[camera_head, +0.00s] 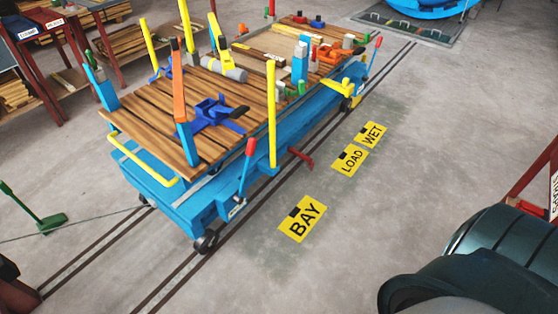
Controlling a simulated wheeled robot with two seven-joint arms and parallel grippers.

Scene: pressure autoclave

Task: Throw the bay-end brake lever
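A blue brake lever (245,176) with a red grip stands at the near corner of the blue trolley (205,203), beside the yellow BAY floor sign (302,218). It leans up and to the right from a small pivot above the near wheel. A similar lever (373,58) with a red grip stands at the trolley's far end, past the LOAD (349,160) and WET (370,134) signs. Neither of my grippers is in view, and nothing touches either lever.
The trolley sits on floor rails (165,290) and carries timber boards, clamps and tools between upright posts. A red pedal-like bar (301,158) juts from its side. Racks of wood stand at the left. A green tool (44,222) is at the lower left. Floor around the signs is clear.

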